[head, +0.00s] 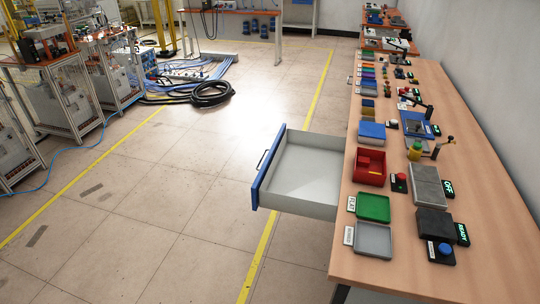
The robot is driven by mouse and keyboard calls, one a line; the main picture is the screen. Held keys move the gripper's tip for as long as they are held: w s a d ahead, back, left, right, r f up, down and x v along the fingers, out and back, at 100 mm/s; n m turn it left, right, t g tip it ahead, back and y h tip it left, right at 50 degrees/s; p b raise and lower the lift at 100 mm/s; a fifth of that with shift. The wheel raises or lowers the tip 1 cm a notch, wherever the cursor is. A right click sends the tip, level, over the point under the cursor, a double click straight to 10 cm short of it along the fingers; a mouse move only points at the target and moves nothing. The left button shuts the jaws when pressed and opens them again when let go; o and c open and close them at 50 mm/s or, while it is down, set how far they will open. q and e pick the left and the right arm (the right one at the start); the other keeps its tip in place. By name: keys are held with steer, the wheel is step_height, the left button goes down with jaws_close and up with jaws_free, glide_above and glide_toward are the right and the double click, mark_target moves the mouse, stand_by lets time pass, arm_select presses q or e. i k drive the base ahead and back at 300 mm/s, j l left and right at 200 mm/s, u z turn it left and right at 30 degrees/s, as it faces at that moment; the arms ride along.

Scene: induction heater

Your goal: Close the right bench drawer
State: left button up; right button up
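The bench drawer (306,173) is pulled out to the left from under the wooden bench. It has a blue front (268,168) with a dark handle (262,160) on its outer face, and its grey-white inside looks empty. Neither of my grippers shows in the head view.
The wooden bench (465,120) runs along the right. It carries a red bin (370,167), a green tray (373,208), a grey tray (372,240) and lit OFF and READY signs. Open tiled floor (190,190) lies left of the drawer. Black coiled cables (210,94) lie farther back.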

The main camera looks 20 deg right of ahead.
mark_target(300, 174)
steer(key=i+j+z, duration=0.1)
steer(key=z, duration=0.35)
steer(key=j+z, duration=0.2)
steer(key=z, duration=0.25)
steer(key=i+j+z, duration=0.15)
steer(key=j+z, duration=0.15)
steer(key=j, duration=0.5)
steer(key=j+z, duration=0.35)
steer(key=j, duration=1.55)
